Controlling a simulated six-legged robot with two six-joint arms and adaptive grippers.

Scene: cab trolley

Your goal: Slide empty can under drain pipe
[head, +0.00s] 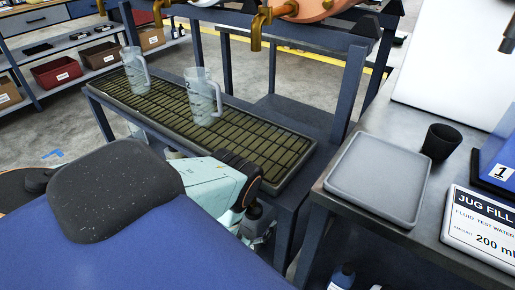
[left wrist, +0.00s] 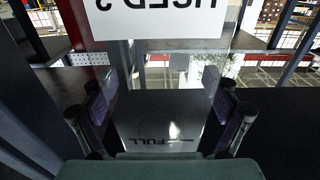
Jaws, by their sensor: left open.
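My left gripper (left wrist: 161,98) is open in the left wrist view, its two dark fingers spread apart. Between and beyond the fingers is a grey surface with an upside-down FULL mark (left wrist: 160,125). It may be the can, but I cannot tell for sure, nor whether the fingers touch it. In the head view my pale green left arm reaches down at the front of the bench, and its gripper is hidden. I cannot make out the drain pipe in either view. My right gripper is not in view.
A gridded drip tray (head: 285,172) holds two clear jugs (head: 203,97) (head: 135,72) below brass taps (head: 258,28). A grey tray (head: 378,180) and black cup (head: 440,141) stand on the right bench. A white upside-down sign (left wrist: 160,18) hangs ahead of the left wrist. Bench legs flank the arm.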

